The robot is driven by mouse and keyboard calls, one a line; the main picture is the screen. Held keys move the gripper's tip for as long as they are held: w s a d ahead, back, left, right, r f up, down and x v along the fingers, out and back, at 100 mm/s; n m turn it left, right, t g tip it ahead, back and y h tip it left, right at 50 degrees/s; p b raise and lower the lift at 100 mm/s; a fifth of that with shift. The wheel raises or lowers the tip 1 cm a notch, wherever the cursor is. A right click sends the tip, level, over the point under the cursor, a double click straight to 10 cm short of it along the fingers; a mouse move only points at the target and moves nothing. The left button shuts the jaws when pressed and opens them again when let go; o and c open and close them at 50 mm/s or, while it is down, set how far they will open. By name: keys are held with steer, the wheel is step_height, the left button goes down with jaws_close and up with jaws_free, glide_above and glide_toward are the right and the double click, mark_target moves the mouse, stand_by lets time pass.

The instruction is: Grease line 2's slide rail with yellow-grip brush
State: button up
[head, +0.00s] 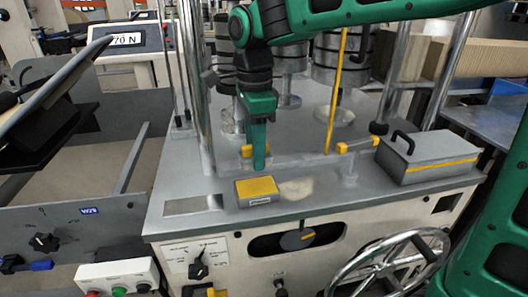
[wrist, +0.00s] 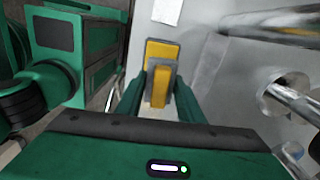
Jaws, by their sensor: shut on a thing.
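My gripper (head: 259,160) points down over the machine's grey top in the head view. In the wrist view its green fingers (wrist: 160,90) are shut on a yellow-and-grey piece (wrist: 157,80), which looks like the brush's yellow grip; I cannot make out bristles. A bit of yellow (head: 246,151) shows beside the fingers in the head view. A yellow-topped grey box (head: 257,188) sits on the machine top just in front of the fingertips; it also shows beyond the held piece in the wrist view (wrist: 160,49). I cannot tell which metal part is line 2's slide rail.
A grey lidded case (head: 428,160) with a black handle and yellow stripe stands at the right of the top. Upright steel posts (head: 197,90) and a thin yellow rod (head: 337,85) rise around my arm. A handwheel (head: 395,265) sits at the front. A bare metal plate (head: 193,205) lies left of the box.

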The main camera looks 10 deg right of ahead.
mark_target(257, 185)
steer(key=shift+f, duration=2.85)
steer(key=shift+f, duration=0.55)
steer(key=shift+r, duration=0.1)
steer(key=shift+r, duration=3.45)
